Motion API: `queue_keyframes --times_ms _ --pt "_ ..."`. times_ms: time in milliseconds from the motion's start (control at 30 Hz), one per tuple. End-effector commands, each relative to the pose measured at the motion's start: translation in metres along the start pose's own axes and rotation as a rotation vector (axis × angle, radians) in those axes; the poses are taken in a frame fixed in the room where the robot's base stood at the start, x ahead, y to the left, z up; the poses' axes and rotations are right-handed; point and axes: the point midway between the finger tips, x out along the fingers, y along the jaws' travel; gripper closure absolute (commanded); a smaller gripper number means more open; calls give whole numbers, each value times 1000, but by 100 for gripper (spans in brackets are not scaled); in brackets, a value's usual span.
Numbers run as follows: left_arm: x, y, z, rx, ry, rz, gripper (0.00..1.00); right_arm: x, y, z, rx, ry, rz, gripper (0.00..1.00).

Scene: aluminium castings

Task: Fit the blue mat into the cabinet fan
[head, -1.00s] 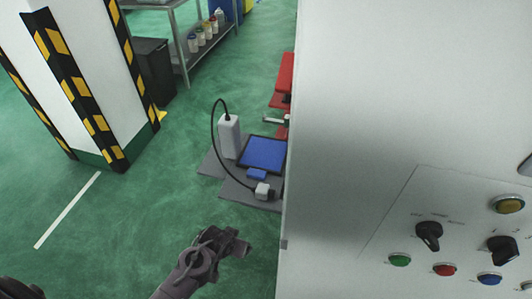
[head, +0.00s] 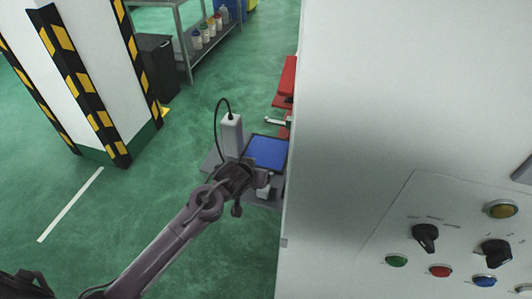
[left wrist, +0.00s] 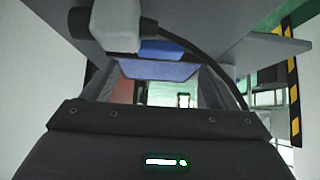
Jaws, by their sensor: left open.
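A flat blue square (head: 266,152) with a dark rim, which looks like the blue mat, lies on a grey shelf (head: 213,160) beside the tall white cabinet. A blue panel (left wrist: 160,71) and a smaller blue piece (left wrist: 160,50) show in the left wrist view; I cannot tell which one is the mat. My left gripper (head: 250,178) is open and empty, in front of the shelf, covering part of it. A white block (left wrist: 115,25) with a black cable is close ahead of the fingers. I cannot make out the cabinet fan. My right gripper is not in view.
The white cabinet (head: 385,90) fills the right side, with knobs and coloured buttons on its panel. A white upright box (head: 232,134) with a looping cable stands on the shelf. A striped pillar (head: 88,75) stands left. Green floor is clear between.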

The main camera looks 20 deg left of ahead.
Motion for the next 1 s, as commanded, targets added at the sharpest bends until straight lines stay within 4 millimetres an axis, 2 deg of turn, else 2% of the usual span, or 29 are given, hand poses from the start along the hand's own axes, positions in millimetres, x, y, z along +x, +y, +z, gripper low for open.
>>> queue_keyframes --times_ms 133,300,600,1000 --pt "19 0 -1 1 0 -2 20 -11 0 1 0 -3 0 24" --pt "36 1 0 1 0 -1 20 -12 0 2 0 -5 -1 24" --pt "40 1 1 0 1 -1 21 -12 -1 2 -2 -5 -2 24" --pt "40 0 1 0 2 -1 74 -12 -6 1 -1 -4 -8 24"
